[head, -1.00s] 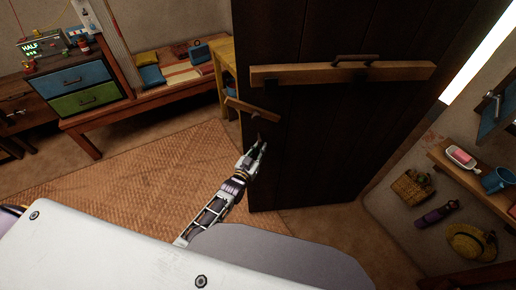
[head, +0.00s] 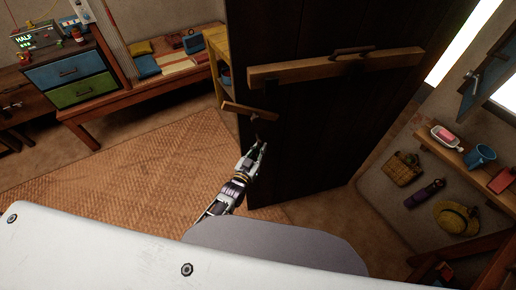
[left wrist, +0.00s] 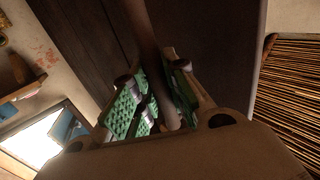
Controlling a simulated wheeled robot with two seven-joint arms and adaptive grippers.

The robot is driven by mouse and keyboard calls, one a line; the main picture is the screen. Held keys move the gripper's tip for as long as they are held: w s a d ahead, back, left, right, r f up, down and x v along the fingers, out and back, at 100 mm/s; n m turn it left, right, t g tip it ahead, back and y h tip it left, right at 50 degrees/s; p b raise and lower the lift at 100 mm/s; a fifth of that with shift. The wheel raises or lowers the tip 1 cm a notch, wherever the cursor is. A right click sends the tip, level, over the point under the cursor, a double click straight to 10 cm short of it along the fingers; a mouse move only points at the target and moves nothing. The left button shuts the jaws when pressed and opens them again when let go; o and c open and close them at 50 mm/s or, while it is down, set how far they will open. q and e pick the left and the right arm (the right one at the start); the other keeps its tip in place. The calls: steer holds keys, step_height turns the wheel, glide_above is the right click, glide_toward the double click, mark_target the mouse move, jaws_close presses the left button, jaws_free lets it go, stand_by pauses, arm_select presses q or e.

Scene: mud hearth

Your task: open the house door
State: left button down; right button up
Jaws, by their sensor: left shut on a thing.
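The house door (head: 330,130) is a dark plank door standing ajar, with a bright gap along its right side in the head view. A wooden bar (head: 335,68) with a small handle crosses its upper part, and a short wooden latch piece (head: 249,110) sits at its left edge. My left gripper (head: 260,146) is at the door's left edge, just below that short piece. In the left wrist view its green-padded fingers (left wrist: 155,105) are shut around a dark upright door handle (left wrist: 155,55). The door planks lie behind it. My right gripper is not in view.
A chest with blue and green drawers (head: 72,82) and a low bench (head: 165,75) stand at the left. At the right are a shelf (head: 455,157), a hanging basket (head: 403,169) and a straw hat (head: 456,216). The woven mat (head: 130,180) is clear.

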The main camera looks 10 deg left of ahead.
arm_select(q)
steer(key=shift+r, duration=0.1)
steer(key=c, duration=1.4)
jaws_free()
steer(key=shift+v, duration=6)
steer(key=s+a+f+g+y, duration=0.1)
steer(key=s+a+f+g, duration=0.2)
steer(key=f, duration=0.7)
steer(key=s+a+f+g+y, duration=0.15)
steer(key=s+f, duration=0.35)
steer(key=f, duration=0.5)
steer(key=s+a+f+g, duration=0.1)
steer(key=s+f+g, duration=0.25)
steer(key=f, duration=0.65)
steer(key=s+a+f+g, duration=0.2)
steer(key=s+f, duration=0.3)
steer(key=s, duration=0.4)
steer(key=s+a+f+g+y, duration=0.1)
steer(key=s+a+f+g, duration=0.2)
steer(key=s+f, duration=0.3)
steer(key=s+a+f+g+y, duration=0.1)
steer(key=s+a+f+g, duration=0.2)
steer(key=s, duration=0.9)
step_height(320, 180, down, 3)
steer(key=shift+r+n+y, duration=0.1)
steer(key=shift+n+y, duration=0.15)
steer(key=shift+n, duration=0.15)
